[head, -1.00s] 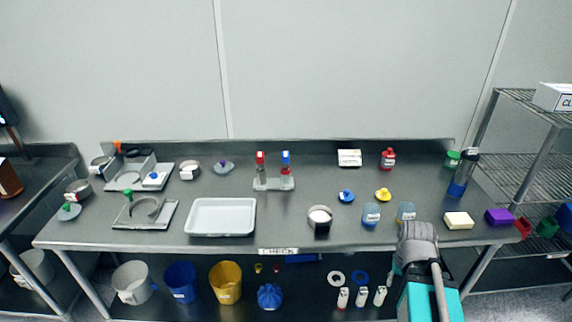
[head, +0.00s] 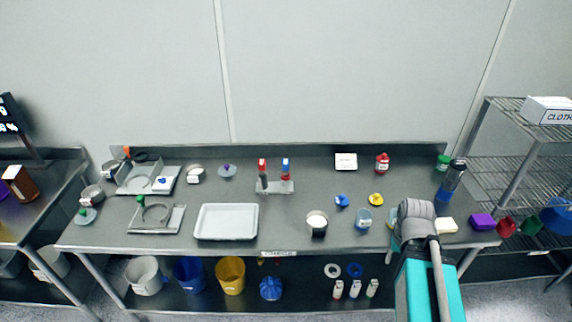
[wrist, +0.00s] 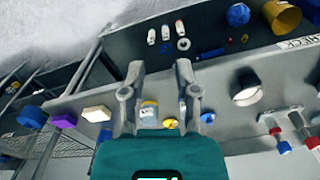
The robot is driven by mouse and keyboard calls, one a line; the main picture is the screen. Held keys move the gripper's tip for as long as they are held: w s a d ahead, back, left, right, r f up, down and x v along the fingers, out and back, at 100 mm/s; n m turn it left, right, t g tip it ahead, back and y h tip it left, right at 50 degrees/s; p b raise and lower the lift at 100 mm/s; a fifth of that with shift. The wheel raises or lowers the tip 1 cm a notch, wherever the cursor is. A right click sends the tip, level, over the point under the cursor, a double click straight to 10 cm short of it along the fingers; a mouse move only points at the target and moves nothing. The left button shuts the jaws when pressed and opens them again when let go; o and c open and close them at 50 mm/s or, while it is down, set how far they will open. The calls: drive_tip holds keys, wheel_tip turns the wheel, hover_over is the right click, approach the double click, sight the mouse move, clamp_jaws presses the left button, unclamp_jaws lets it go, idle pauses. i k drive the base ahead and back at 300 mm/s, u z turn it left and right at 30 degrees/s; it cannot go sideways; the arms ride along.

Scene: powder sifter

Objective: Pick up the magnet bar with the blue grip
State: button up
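The magnet bar with the blue grip (head: 285,163) stands upright in a small grey holder (head: 281,187) at the back middle of the steel table. A bar with a red grip (head: 262,166) stands just left of it. In the wrist view, the blue grip (wrist: 284,147) is at the lower right, with the red grip (wrist: 312,143) beside it. My gripper (wrist: 159,70) is open and empty, fingers spread, above the table's front right part, well apart from the bars. In the head view, my arm hides the fingers.
A white tray (head: 227,235), a round container (head: 317,221), blue (head: 342,201) and yellow (head: 376,199) knobbed lids and a blue-labelled jar (head: 364,220) stand around the holder. A wire shelf (head: 515,158) is at right. Bare tabletop lies right of the holder.

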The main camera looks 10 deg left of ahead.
sight(285, 163)
drive_tip(key=z, duration=0.2)
drive_tip(key=i, duration=1.25)
drive_tip(key=u, duration=0.6)
